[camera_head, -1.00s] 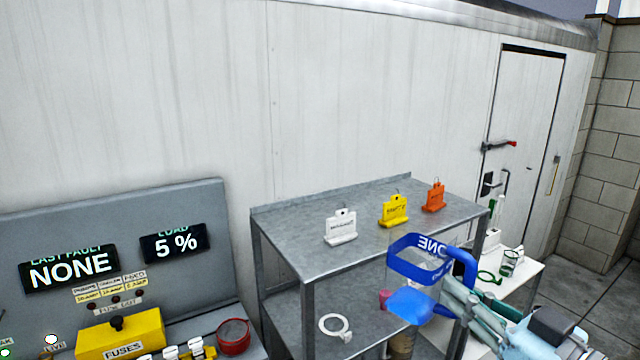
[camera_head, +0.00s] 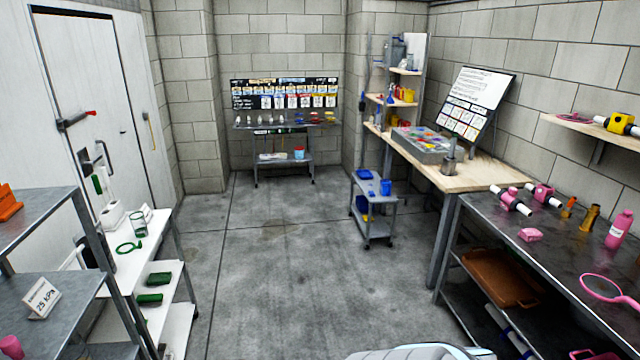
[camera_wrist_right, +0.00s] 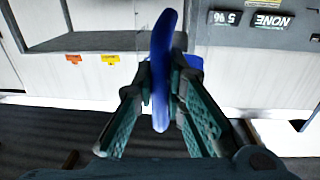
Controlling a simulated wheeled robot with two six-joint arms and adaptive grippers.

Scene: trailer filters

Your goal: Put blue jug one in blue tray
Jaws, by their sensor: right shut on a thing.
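My right gripper (camera_wrist_right: 160,88) is shut on the blue jug (camera_wrist_right: 163,40) in the right wrist view. The blue handle stands between the two fingers, and part of the jug's blue body shows behind them. Its label is hidden. The jug and the gripper are outside the head view. In the head view a small grey cart (camera_head: 380,217) stands across the floor, with a flat blue piece (camera_head: 365,174) and a blue cup-like thing (camera_head: 386,187) on top. I cannot tell for sure which blue piece is the tray. My left gripper is in neither view.
Open concrete floor (camera_head: 270,250) lies in the middle. A white table (camera_head: 155,235) with green items and a grey shelf (camera_head: 60,215) are at the left. A dark bench (camera_head: 560,235) with pink items and a wooden workbench (camera_head: 480,175) line the right.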

